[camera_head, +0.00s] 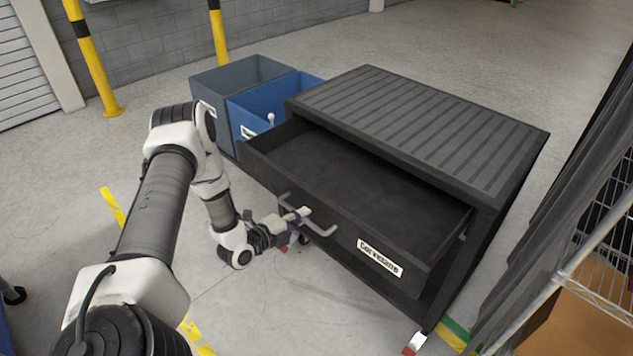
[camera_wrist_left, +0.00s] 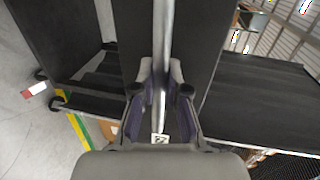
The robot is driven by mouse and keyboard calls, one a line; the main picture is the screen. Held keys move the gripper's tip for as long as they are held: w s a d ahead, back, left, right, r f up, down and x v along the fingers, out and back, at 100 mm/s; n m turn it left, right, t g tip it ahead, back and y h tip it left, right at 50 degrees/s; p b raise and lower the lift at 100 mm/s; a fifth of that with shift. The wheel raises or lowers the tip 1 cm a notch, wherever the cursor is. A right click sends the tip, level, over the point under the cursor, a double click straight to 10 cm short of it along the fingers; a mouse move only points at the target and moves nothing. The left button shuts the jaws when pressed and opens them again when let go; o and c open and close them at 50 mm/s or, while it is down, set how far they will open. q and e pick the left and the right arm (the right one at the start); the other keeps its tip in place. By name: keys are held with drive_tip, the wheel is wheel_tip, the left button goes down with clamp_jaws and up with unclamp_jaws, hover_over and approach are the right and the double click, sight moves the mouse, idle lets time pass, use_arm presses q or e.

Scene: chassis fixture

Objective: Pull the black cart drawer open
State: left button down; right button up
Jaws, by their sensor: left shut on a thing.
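The black cart (camera_head: 420,125) with a ribbed top stands on the floor right of centre in the head view. Its drawer (camera_head: 345,180) is pulled well out, and its inside looks empty. A grey bar handle (camera_head: 322,230) runs along the drawer front beside a white label. My left gripper (camera_head: 298,217) is shut on the handle near its left part. In the left wrist view, the handle bar (camera_wrist_left: 161,50) passes between the two fingers of the left gripper (camera_wrist_left: 161,95). My right gripper shows in neither view.
A grey bin (camera_head: 240,75) and a blue bin (camera_head: 262,108) stand behind the drawer's left side. Yellow posts (camera_head: 92,55) stand near the wall. A wire rack (camera_head: 590,250) is close at the right. The floor before the drawer is mostly clear.

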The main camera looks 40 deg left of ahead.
use_arm(q)
drive_tip(key=shift+v, duration=0.8)
drive_tip(key=shift+f, duration=0.2)
drive_tip(key=c, duration=1.2)
unclamp_jaws()
drive_tip(key=v, duration=0.7)
drive_tip(key=shift+s+r, duration=0.1)
drive_tip(key=shift+s, duration=0.1)
